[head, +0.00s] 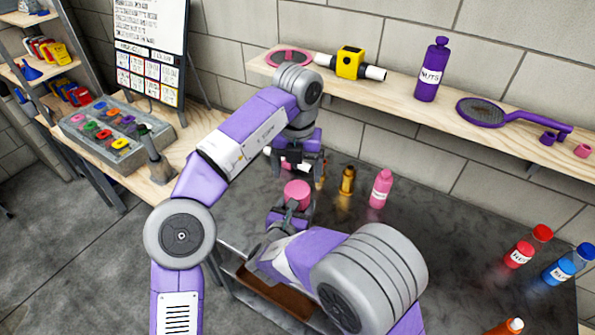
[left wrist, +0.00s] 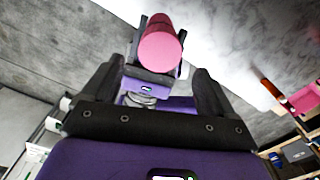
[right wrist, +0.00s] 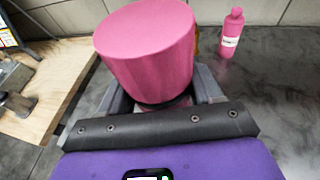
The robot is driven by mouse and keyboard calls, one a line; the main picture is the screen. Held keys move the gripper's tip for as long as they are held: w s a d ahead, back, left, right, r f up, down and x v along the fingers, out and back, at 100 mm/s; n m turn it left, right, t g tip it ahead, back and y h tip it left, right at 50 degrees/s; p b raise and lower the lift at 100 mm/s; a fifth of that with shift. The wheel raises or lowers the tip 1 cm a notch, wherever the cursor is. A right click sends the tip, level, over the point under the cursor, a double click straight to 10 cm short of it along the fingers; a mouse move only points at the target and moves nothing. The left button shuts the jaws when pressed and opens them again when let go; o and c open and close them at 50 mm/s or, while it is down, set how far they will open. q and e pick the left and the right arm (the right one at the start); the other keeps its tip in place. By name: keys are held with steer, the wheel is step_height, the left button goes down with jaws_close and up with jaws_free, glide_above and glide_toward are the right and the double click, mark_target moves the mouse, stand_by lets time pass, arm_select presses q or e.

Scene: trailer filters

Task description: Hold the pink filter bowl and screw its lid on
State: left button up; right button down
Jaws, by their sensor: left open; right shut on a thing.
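The pink filter bowl (head: 297,193), a plain pink cylinder, stands upright in my right gripper (head: 289,217) above the dark bench. It fills the upper middle of the right wrist view (right wrist: 147,45), with the right fingers (right wrist: 160,105) shut around its lower part. My left gripper (head: 298,167) is open and empty, just above and behind the bowl. In the left wrist view the bowl (left wrist: 160,50) shows beyond the open fingers (left wrist: 152,85), apart from them.
A pink bottle (head: 380,189) and a brass-coloured fitting (head: 347,181) stand right of the bowl. Red and blue bottles stand at the bench's right. The wall shelf (head: 415,115) holds a yellow block with white pipe ends (head: 350,62), a purple bottle (head: 431,72) and ring-shaped tools.

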mark_target(297, 189)
arm_select(q)
steer(key=shift+f, duration=4)
steer(key=c, duration=1.1)
steer(key=m, duration=0.3)
